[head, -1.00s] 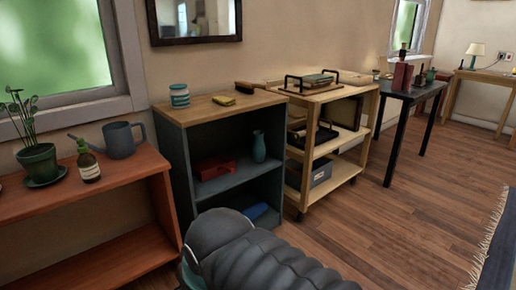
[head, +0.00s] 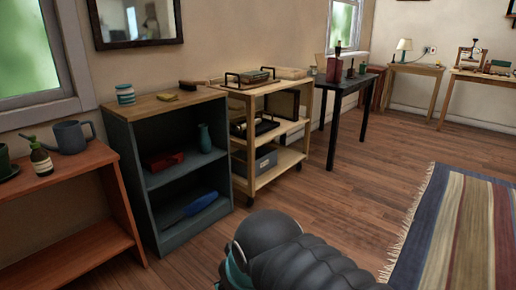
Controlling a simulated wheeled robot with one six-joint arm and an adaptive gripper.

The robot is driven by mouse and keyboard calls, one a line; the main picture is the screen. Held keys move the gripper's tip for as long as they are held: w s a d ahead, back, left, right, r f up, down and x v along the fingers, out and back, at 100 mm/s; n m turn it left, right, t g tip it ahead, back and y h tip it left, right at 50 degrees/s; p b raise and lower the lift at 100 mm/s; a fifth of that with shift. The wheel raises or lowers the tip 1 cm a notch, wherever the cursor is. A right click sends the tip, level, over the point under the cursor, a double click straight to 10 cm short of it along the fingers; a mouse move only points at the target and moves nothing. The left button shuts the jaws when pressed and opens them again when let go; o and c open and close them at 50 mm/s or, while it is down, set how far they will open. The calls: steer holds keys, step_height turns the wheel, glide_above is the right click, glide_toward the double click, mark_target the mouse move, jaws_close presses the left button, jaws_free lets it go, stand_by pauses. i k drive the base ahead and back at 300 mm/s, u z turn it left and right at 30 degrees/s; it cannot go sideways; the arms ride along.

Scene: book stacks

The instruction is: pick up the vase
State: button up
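A small teal vase (head: 205,138) stands upright on the middle shelf of a dark grey-blue shelf unit (head: 141,181), towards the right side of its opening. A red box (head: 164,160) lies on the same shelf to the left of the vase, apart from it. My dark, ribbed arm shows at the bottom centre, in front of the floor and well short of the vase. My gripper's fingers do not show.
A blue object (head: 200,204) lies on the unit's bottom shelf. A wooden cart (head: 268,177) stands close on the right, an orange-brown table (head: 72,161) on the left. The wooden floor before the unit is clear. A striped rug (head: 455,232) lies at right.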

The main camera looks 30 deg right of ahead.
mark_target(204, 142)
steer(key=u, duration=0.3)
steer(key=k, duration=0.3)
steer(key=z, duration=2)
steer(key=i, duration=2.05)
steer(key=u, duration=1.2)
steer(key=i, duration=0.85)
steer(key=u, duration=0.1)
